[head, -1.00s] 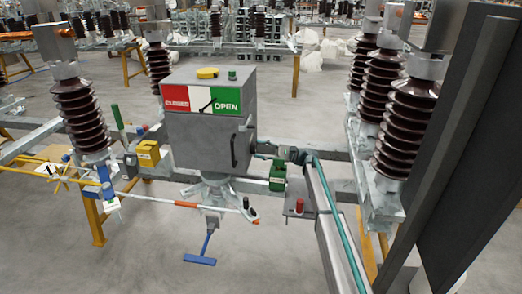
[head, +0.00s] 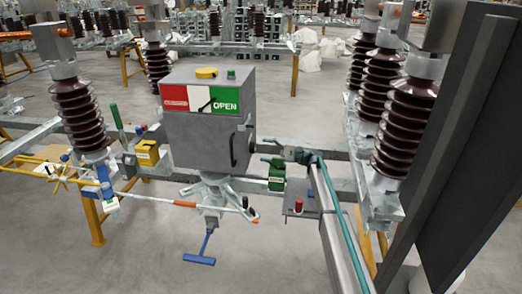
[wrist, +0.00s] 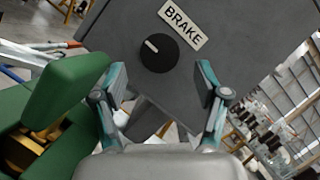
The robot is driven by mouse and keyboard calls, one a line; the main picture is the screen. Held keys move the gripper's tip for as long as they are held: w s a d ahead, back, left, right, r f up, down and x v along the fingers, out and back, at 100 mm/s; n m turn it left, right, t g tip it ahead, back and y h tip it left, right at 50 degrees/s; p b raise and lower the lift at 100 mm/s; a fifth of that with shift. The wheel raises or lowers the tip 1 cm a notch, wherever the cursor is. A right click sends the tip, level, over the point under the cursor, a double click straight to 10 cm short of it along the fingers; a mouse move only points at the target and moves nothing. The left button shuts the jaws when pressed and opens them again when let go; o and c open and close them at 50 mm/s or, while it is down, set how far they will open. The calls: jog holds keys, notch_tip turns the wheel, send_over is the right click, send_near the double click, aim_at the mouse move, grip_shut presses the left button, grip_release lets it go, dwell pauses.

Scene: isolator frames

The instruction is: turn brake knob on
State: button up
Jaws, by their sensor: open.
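The brake knob (wrist: 159,54) is a round black dial with a short white mark pointing to the upper left in the wrist view. It sits on a dark grey panel below a white BRAKE label (wrist: 184,25). My gripper (wrist: 162,76) is open and empty. Its two teal fingers stand either side of the knob's lower edge in the picture, and the knob shows between and above the tips. I see no contact. In the head view my gripper (head: 265,150) is just right of the grey box (head: 208,132), facing its right side.
A green padlock-like block (head: 276,178) is just below my gripper, and its green part (wrist: 65,95) fills the wrist view's left. A bracket with a red button (head: 299,205) is lower right. A black handle (head: 233,150) is on the box front. Brown insulators (head: 405,125) stand right.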

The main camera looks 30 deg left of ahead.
jog(key=w+d, duration=0.7)
jog(key=d, duration=0.2)
jog(key=shift+w+d, duration=0.2)
jog(key=shift+d, duration=0.15)
